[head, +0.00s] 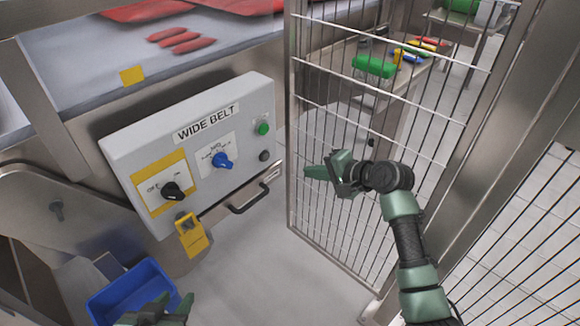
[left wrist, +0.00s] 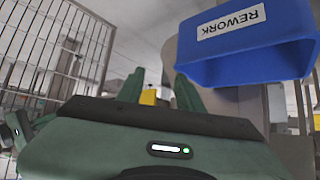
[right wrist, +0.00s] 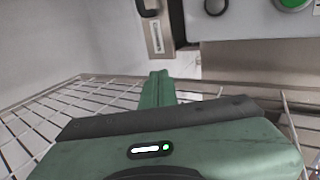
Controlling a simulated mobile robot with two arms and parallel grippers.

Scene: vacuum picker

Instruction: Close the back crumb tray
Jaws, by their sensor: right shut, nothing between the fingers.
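A drawer-like front with a black bar handle (head: 250,198) shows under the right end of the grey control box. It may be the back crumb tray; how far out it stands I cannot tell. In the right wrist view a black handle (right wrist: 148,8) and a small labelled plate (right wrist: 157,37) show at the top. My right gripper (head: 318,172) is shut and empty, in front of the wire mesh, to the right of the handle and apart from it. My left gripper (head: 172,308) is open and empty at the bottom, beside the blue bin; its spread fingers show in the left wrist view (left wrist: 158,92).
The WIDE BELT control box (head: 190,150) has knobs and buttons, with a yellow padlock tag (head: 191,237) hanging below. A blue REWORK bin (head: 130,295) stands at lower left. A mesh fence (head: 340,240) stands close on the right. The floor between is clear.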

